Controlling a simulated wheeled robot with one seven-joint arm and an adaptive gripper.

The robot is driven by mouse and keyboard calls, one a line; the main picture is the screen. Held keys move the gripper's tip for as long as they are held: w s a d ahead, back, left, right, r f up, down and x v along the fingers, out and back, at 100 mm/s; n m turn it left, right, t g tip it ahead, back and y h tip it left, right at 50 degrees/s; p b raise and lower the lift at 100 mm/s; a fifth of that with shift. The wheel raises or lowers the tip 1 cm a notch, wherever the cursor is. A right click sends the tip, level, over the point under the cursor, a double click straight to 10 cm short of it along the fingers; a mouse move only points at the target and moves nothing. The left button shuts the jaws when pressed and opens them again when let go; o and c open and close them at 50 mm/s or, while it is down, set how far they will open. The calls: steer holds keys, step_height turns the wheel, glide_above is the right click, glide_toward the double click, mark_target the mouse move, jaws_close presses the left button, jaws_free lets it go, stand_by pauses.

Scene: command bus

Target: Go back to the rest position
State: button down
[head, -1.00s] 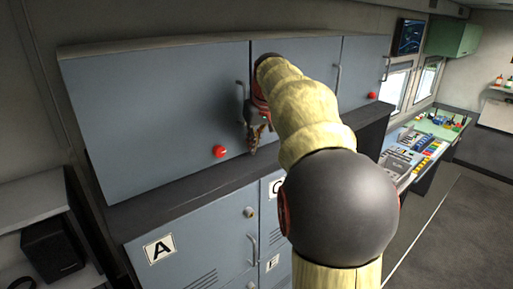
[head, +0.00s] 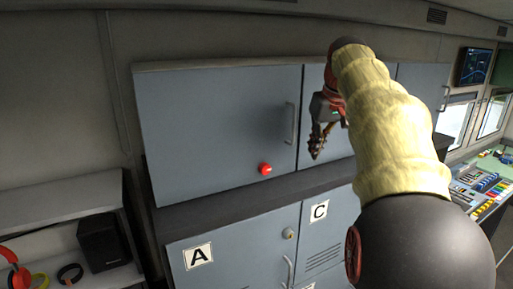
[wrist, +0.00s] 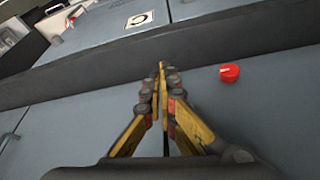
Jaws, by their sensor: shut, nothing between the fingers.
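My gripper (head: 316,152) is in front of the grey upper cabinets in the head view, right of the first door's handle, and points downward. Its fingers are together and hold nothing. In the wrist view the closed fingers (wrist: 161,68) reach up the middle of the picture, with the grey cabinet front behind them. My arm fills the right side of the head view and hides part of the cabinets.
The upper cabinet (head: 220,115) has a red knob (head: 265,169), also seen in the wrist view (wrist: 230,73). A shelf (head: 60,218) with a black box (head: 104,242) stands left. A control console (head: 482,190) is right.

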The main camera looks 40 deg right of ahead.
steer(key=s+a+f+n, duration=0.1)
steer(key=a+f, duration=0.2)
steer(key=a, duration=0.7)
steer(key=s+a+f+n, duration=0.15)
steer(key=a+f, duration=0.25)
steer(key=a, duration=0.6)
steer(key=s+a+f+n+t+y, duration=0.2)
steer(key=s+a+f, duration=1.2)
steer(key=a+f, duration=0.3)
step_height(320, 180, down, 28)
steer(key=d+b, duration=0.1)
steer(key=b, duration=2.6)
steer(key=shift+w+b, duration=0.3)
steer(key=shift+b, duration=0.05)
steer(key=c, duration=2.6)
jaws_free()
